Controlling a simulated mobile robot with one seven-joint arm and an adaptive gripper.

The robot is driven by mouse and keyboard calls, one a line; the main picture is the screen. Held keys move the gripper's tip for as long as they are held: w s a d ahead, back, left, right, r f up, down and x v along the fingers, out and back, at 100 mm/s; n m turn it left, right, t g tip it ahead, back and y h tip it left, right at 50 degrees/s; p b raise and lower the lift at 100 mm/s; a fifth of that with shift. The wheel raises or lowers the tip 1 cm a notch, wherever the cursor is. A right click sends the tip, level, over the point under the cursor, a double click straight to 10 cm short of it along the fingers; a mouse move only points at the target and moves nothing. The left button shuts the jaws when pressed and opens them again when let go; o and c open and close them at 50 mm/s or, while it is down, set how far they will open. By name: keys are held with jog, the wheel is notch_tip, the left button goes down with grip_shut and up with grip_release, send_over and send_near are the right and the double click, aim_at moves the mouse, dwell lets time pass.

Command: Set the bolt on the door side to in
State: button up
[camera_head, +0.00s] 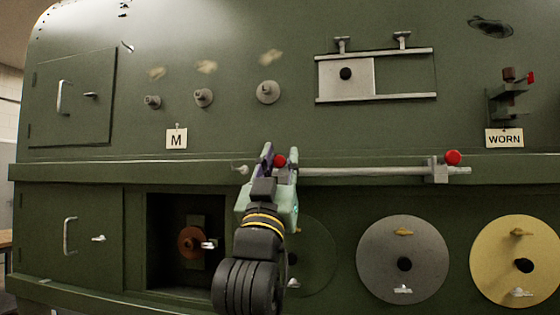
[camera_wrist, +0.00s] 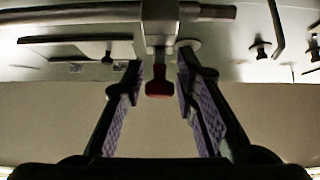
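A grey bolt rod (camera_head: 360,171) lies along the ledge of the green panel. A red knob (camera_head: 279,161) stands near its left part, on the side towards the doors. A second red knob (camera_head: 453,157) stands at the right end beside a grey bracket (camera_head: 437,171). My gripper (camera_head: 278,156) is at the left knob and hides the rod around it. In the wrist view the red knob (camera_wrist: 159,86) is between the two open fingers (camera_wrist: 159,75), with gaps on both sides. The grey rod (camera_wrist: 80,14) and a block (camera_wrist: 160,25) show beyond it.
A door (camera_head: 72,98) with a handle is at upper left and another door (camera_head: 68,235) is below. An open recess (camera_head: 165,250) is at lower left. Round discs (camera_head: 385,270) are below the ledge. A sliding plate (camera_head: 346,88) and a WORN tag (camera_head: 504,139) are above.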

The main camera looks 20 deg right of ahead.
jog(key=shift+o, duration=0.9)
jog(key=shift+s, duration=0.1)
jog(key=v, duration=1.2)
jog(key=shift+a, duration=0.1)
